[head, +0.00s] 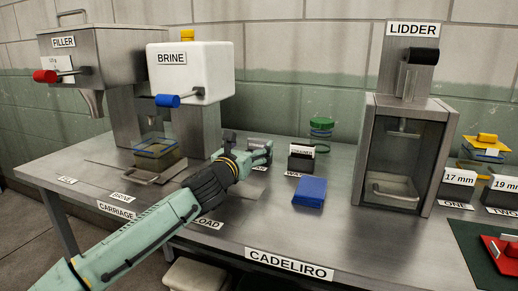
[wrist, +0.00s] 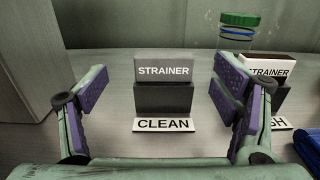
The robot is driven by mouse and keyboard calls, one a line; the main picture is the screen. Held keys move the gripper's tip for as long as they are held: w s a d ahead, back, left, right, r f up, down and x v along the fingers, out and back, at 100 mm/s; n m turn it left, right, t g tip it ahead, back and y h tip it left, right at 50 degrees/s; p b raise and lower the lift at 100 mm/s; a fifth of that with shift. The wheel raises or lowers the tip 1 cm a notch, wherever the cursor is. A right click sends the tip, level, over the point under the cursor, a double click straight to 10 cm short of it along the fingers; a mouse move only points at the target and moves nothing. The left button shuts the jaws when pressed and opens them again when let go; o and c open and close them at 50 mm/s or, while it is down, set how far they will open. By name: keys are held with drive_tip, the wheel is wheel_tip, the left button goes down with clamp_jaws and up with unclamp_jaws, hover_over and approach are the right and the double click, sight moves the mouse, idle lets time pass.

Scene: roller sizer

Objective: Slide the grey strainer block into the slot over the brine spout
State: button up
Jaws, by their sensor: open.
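The grey strainer block (wrist: 166,68), lettered STRAINER, stands upright in a dark holder (wrist: 163,98) behind a CLEAN label. My gripper (wrist: 160,88) is open, its purple-padded fingers spread left and right of the block and holder, with gaps on both sides. The fingers appear closer to the camera than the block. In the head view, my gripper (head: 262,153) is at the holder and partly hides it. The white brine box (head: 191,80) with a blue handle (head: 167,100) stands to the left. Its slot cannot be made out in the head view.
A second holder (head: 301,161) with a white STRAINER block stands right of the first; my right finger partly covers it in the wrist view. A blue block (head: 311,191) and a green-lidded jar (head: 320,130) are nearby. A clear container (head: 157,152) sits below the brine box.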

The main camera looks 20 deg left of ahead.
sight(256, 140)
drive_tip(key=shift+w+d+p, duration=0.15)
drive_tip(key=shift+w, duration=0.85)
drive_tip(key=shift+w+d+p, duration=0.15)
drive_tip(key=shift+w, duration=0.8)
drive_tip(key=shift+c, duration=0.4)
drive_tip(key=c, duration=1.2)
drive_tip(key=shift+o, duration=0.2)
drive_tip(key=shift+r, duration=0.45)
wheel_tip(256, 140, up, 6)
drive_tip(key=s+b, duration=0.1)
drive_tip(key=s, duration=1.7)
drive_tip(key=shift+a, duration=0.3)
